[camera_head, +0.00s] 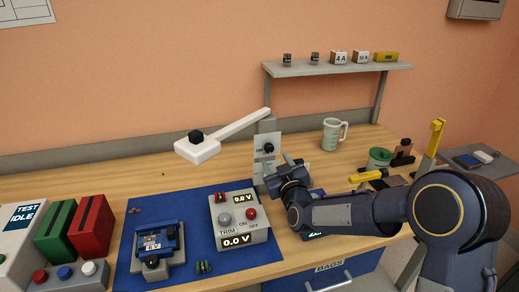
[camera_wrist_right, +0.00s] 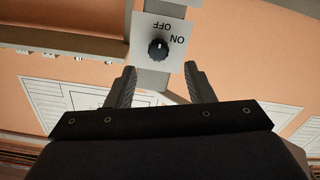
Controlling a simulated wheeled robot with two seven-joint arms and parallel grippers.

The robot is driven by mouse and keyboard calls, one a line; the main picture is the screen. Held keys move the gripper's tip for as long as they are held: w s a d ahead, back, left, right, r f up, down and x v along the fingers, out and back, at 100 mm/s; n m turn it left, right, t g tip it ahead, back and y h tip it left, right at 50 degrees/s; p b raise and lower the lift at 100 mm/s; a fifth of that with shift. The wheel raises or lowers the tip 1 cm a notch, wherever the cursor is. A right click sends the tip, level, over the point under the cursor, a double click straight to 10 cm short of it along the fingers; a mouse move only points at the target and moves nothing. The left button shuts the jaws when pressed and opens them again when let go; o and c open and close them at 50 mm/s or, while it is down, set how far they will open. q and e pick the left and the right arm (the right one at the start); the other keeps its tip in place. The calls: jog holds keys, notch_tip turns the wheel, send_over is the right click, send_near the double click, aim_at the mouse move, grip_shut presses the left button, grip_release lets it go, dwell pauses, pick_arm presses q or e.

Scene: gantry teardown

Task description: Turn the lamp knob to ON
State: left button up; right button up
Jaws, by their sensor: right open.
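The lamp knob (camera_head: 268,149) is a small black dial on a pale plate (camera_head: 264,163) on the post of the white lamp (camera_head: 198,148). In the right wrist view the knob (camera_wrist_right: 158,50) shows between and just beyond the fingertips, with OFF and ON printed upside down beside it. Its light mark seems to point toward OFF. My right gripper (camera_head: 289,165) is at the plate's right side in the head view. In the wrist view its jaws (camera_wrist_right: 160,71) are open and empty, apart from the knob. My left gripper is not in view.
A shelf (camera_head: 338,68) stands behind. A measuring jug (camera_head: 332,134) and green-topped tin (camera_head: 378,160) are on the right. The left back of the bench is clear.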

aim_at(270, 150)
jog(key=p+x, duration=0.2)
jog(key=x, duration=0.5)
jog(key=shift+d, duration=0.1)
jog(key=shift+c, duration=0.5)
jog(key=c, duration=0.9)
jog(key=shift+f+b, duration=0.15)
jog(key=shift+b, duration=0.25)
jog(key=m+b, duration=0.8)
jog(key=b, duration=0.3)
jog(key=shift+f, duration=0.15)
jog(key=shift+r+m+b, duration=0.2)
jog(key=shift+m+b, duration=1.15)
jog(key=shift+m, duration=0.65)
jog(key=o, duration=1)
